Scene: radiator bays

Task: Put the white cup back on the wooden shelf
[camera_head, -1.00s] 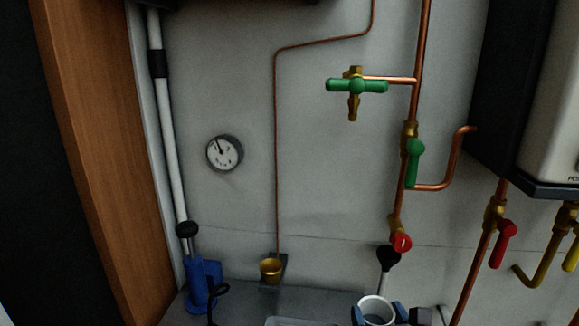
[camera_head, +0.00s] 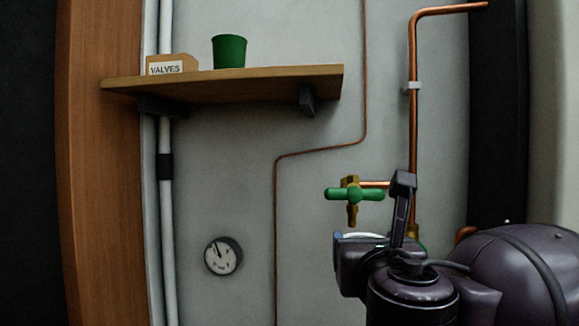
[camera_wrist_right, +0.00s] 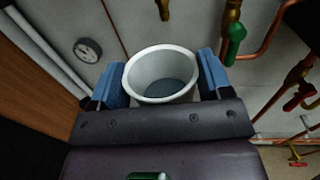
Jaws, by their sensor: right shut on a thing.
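The white cup (camera_wrist_right: 161,66) is held upright between the blue pads of my right gripper (camera_wrist_right: 162,82) in the right wrist view. It looks empty from above. In the head view my right gripper (camera_head: 362,240) is in front of the wall at the lower right, and my arm hides most of the cup. The wooden shelf (camera_head: 230,86) is on the wall at the upper left, higher than my gripper. My left gripper is in neither view.
A green cup (camera_head: 229,51) and a box labelled VALVES (camera_head: 171,65) stand on the shelf. Its right part is bare. A green-handled tap (camera_head: 354,194) is just above my right gripper. A thin copper pipe (camera_head: 365,80) runs right of the shelf.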

